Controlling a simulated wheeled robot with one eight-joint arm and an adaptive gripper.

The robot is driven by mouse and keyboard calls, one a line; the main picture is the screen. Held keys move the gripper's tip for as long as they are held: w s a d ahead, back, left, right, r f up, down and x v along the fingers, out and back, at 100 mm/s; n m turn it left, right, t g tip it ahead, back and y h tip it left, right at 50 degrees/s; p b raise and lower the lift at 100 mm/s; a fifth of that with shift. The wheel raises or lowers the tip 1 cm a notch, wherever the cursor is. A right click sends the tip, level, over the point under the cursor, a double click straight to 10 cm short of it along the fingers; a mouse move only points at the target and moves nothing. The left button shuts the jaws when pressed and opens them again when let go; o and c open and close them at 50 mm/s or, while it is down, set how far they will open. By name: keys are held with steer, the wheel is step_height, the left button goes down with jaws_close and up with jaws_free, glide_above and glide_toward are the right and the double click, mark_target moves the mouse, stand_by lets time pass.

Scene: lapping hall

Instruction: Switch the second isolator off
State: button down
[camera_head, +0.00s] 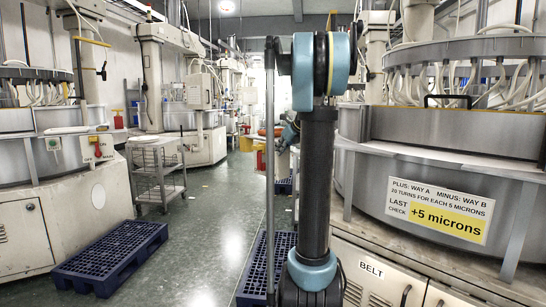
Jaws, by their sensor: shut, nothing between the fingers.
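A red switch (97,149) sits on a box on the front of the near left machine. A small box with a green button (53,144) is to its left. Another small red item (118,121) shows farther back, and a red spot (245,129) shows deeper down the aisle; both are too small to read as isolators for sure. I cannot tell which one is the second isolator, nor the switch positions. My dark and teal arm stands upright in the middle of the view and hides part of the aisle. My gripper cannot be made out.
Large lapping machines line both sides. A metal trolley (157,178) stands left of the aisle. A blue pallet (110,255) lies at the lower left, another blue pallet (254,262) behind my arm. The green floor (200,240) between them is clear. A sign (440,209) reads "+5 microns".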

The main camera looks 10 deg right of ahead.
glide_toward(261, 164)
steer(key=f, duration=0.1)
steer(key=s+f, duration=0.1)
steer(key=f, duration=0.1)
steer(key=shift+d+f, duration=0.1)
steer(key=shift+d, duration=0.05)
steer(key=w+a, duration=0.1)
steer(key=w, duration=0.1)
steer(key=shift+w+a+f, duration=0.1)
steer(key=shift+w+a, duration=0.25)
steer(key=shift+w, duration=0.05)
steer(key=shift+w+a, duration=0.25)
steer(key=shift+w, duration=0.15)
steer(key=shift+d, duration=0.1)
